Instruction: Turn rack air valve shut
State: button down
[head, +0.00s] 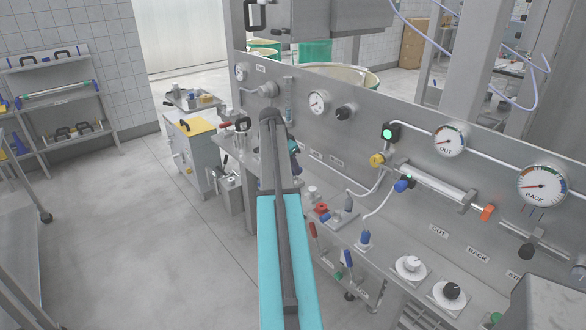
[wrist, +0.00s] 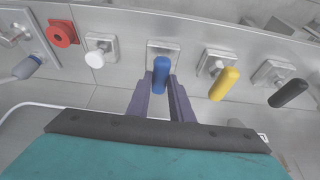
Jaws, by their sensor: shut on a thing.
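In the wrist view a blue valve handle (wrist: 160,70) stands out from a square metal mount on the grey panel, and it points toward me. My gripper (wrist: 162,88) has its two dark purple fingers on either side of this handle and is shut on it. No label shows beside the handle in the wrist view, so I cannot tell from a label which line it serves. In the head view my arm covers most of that part of the panel, and the grip is hidden.
In the wrist view a yellow handle (wrist: 224,84) and a black handle (wrist: 288,93) are right of the blue one. A white knob (wrist: 95,58) and a red knob (wrist: 62,33) are left. Open floor (head: 130,235) lies left in the head view.

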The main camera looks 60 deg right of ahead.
jog(key=c, duration=1.6)
grip_release()
jog(key=shift+a+r, duration=0.1)
jog(key=shift+r, duration=0.05)
jog(key=b+v, duration=0.3)
jog(key=v, duration=1)
jog(key=shift+w+a+r, duration=0.15)
jog(key=shift+w+r, duration=0.05)
jog(key=shift+r, duration=0.05)
